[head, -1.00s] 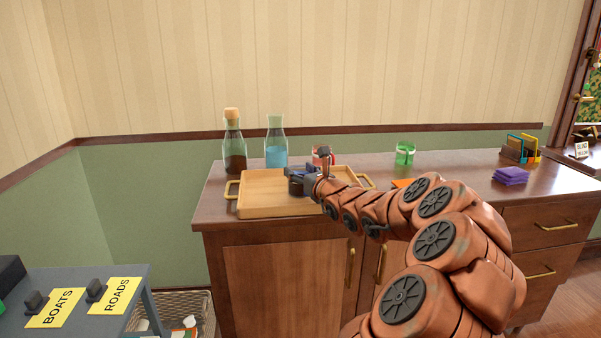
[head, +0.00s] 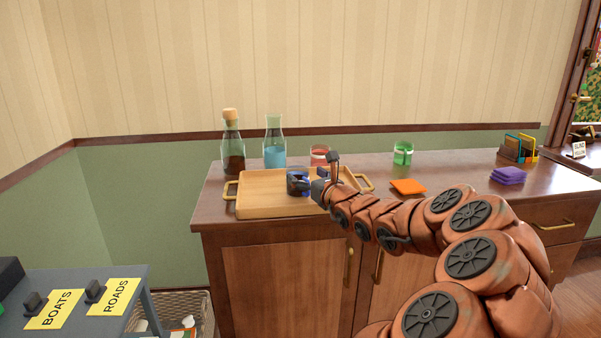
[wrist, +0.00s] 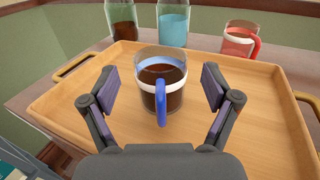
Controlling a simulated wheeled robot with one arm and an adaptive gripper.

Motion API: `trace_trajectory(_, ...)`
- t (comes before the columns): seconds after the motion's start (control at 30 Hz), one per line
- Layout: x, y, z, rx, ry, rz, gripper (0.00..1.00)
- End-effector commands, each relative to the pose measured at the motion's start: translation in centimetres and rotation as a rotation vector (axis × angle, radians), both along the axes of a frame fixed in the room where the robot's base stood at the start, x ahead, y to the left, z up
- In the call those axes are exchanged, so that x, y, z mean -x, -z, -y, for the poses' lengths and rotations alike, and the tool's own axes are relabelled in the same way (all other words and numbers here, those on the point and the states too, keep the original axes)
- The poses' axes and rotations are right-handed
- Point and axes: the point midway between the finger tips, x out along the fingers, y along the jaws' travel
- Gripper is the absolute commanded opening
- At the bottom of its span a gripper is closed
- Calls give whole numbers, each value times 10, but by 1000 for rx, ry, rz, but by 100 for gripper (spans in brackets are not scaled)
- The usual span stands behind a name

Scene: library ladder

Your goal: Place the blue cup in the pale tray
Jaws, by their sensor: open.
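The blue cup (head: 297,183) is clear glass with a pale band, a blue handle and dark liquid inside. It stands upright on the floor of the pale wooden tray (head: 258,206). In the wrist view the cup (wrist: 160,90) stands between my gripper's two fingers (wrist: 160,98), with a gap on each side and its handle toward me. My gripper (head: 318,187) is open and just right of the cup in the head view. The tray (wrist: 262,122) surrounds the cup in the wrist view.
A corked dark bottle (head: 233,148), a carafe of blue liquid (head: 274,146) and a red cup (head: 319,154) stand behind the tray. A green cup (head: 403,153), orange coasters (head: 408,187), purple coasters (head: 508,175) and a coloured rack (head: 518,148) are to the right.

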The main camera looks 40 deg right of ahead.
Motion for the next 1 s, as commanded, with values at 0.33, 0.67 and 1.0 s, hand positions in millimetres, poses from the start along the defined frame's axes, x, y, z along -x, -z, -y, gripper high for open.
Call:
trace_trajectory(0.33, 46, -1, -11, 0, 3, 2, 88)
trace_trajectory(0.67, 71, -1, -19, 0, 0, 2, 88)
trace_trajectory(1.0, 75, 0, -20, 1, 0, 1, 88)
